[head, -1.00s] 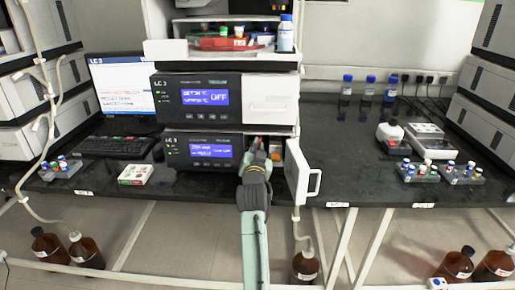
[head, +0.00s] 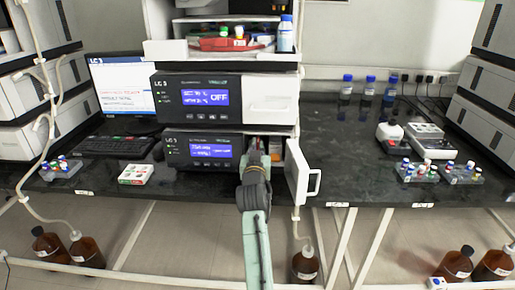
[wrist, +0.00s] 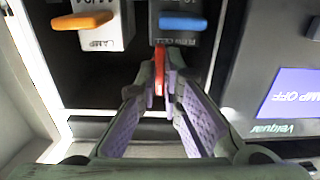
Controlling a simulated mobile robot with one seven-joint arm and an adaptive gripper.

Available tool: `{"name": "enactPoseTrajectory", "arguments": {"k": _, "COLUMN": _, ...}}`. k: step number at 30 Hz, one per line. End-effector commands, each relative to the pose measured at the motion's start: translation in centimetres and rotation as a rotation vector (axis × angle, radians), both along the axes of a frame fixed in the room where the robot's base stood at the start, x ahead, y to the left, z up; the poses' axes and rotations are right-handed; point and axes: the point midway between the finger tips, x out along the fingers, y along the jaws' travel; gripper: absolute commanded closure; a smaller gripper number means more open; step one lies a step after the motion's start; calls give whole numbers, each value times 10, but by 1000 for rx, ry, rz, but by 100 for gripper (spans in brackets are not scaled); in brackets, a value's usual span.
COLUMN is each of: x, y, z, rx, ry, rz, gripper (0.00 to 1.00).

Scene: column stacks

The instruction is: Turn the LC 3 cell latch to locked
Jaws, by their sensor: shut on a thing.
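The lower LC 3 module (head: 203,152) has its white door (head: 299,172) swung open to the right, and my gripper (head: 256,150) reaches into its bay. In the wrist view, a block labelled FLOW CELL (wrist: 174,42) carries a blue handle (wrist: 183,22) lying sideways. A narrow red lever (wrist: 160,72) stands upright in the picture just below that block. My gripper (wrist: 164,78) is shut on the red lever with its fingertips. The fingertips hide part of the lever, and I cannot tell its exact latch position.
An orange handle (wrist: 82,21) sits on a neighbouring block beside the flow cell block. The open door's grip projects right of my arm. Another LC 3 module (head: 196,97) reading OFF is above. The bench (head: 345,150) right of the door is mostly clear.

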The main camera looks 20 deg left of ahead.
Motion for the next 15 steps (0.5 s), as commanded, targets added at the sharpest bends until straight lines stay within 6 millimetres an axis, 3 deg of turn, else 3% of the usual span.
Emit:
{"name": "enactPoseTrajectory", "arguments": {"k": 4, "x": 0, "y": 0, "z": -1, "rx": -2, "ry": 0, "rz": -1, "gripper": 100}}
{"name": "enactPoseTrajectory", "arguments": {"k": 6, "x": 0, "y": 0, "z": -1, "rx": -2, "ry": 0, "rz": -1, "gripper": 89}}
{"name": "enactPoseTrajectory", "arguments": {"k": 15, "x": 0, "y": 0, "z": 0, "rx": 0, "ry": 0, "rz": 0, "gripper": 72}}
